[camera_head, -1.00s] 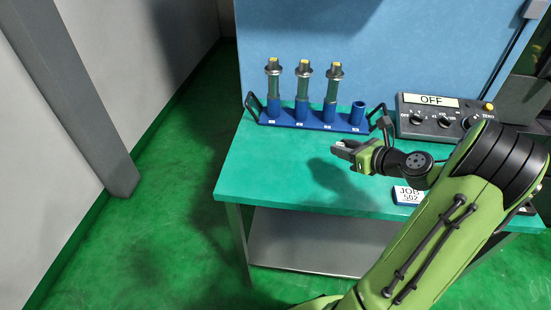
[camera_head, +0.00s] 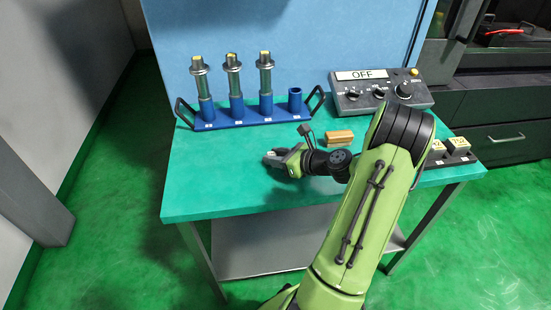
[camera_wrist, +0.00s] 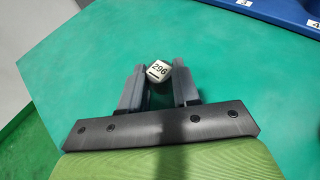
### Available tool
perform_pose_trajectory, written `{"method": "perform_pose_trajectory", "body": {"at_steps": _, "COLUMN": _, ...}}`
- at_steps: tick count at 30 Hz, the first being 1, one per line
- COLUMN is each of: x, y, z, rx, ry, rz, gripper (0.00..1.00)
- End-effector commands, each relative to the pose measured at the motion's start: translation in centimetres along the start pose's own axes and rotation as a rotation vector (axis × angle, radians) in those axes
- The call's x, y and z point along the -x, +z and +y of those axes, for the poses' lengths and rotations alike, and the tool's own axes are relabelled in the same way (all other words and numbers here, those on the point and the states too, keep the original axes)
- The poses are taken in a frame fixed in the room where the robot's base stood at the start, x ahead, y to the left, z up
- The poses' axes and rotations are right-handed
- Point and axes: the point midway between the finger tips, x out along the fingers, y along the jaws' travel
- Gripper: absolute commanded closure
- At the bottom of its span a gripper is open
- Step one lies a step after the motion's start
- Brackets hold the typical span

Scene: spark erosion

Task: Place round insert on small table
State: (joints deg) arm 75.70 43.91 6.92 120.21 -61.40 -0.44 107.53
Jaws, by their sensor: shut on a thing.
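A small pale metal insert (camera_wrist: 159,71) marked 296 sits between my fingertips in the wrist view. Its round outline is not clear from this angle. My gripper (camera_wrist: 159,83) is shut on it, and the green tabletop shows behind. In the head view my gripper (camera_head: 274,158) is low over the front middle of the small table (camera_head: 215,185), pointing left. I cannot tell whether the insert touches the tabletop.
A blue rack (camera_head: 240,120) with three tall tool holders and one empty socket stands at the back. A control box (camera_head: 375,95) reading OFF, a brass-coloured block (camera_head: 340,137) and small metal blocks (camera_head: 457,145) are to the right. The table's front left is clear.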

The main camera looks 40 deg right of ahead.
Motion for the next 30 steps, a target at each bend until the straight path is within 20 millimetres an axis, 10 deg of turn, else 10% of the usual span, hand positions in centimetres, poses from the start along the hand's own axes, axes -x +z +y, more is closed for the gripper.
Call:
{"method": "perform_pose_trajectory", "body": {"at_steps": 3, "x": -0.1, "y": -0.1, "z": 0.0, "rx": -0.001, "ry": 0.001, "rz": -0.001, "gripper": 1.0}}
{"method": "perform_pose_trajectory", "body": {"at_steps": 4, "x": -0.1, "y": -0.1, "z": 0.0, "rx": -0.001, "ry": 0.001, "rz": 0.0, "gripper": 0.66}}
{"method": "perform_pose_trajectory", "body": {"at_steps": 9, "x": -0.1, "y": -0.1, "z": 0.0, "rx": 0.0, "ry": 0.001, "rz": 0.0, "gripper": 0.44}}
{"method": "perform_pose_trajectory", "body": {"at_steps": 19, "x": 0.7, "y": 0.1, "z": -0.1, "rx": -0.002, "ry": -0.002, "rz": 0.001, "gripper": 0.44}}
{"method": "perform_pose_trajectory", "body": {"at_steps": 30, "x": 9.9, "y": 0.4, "z": -0.1, "rx": -0.002, "ry": -0.004, "rz": 0.0, "gripper": 0.44}}
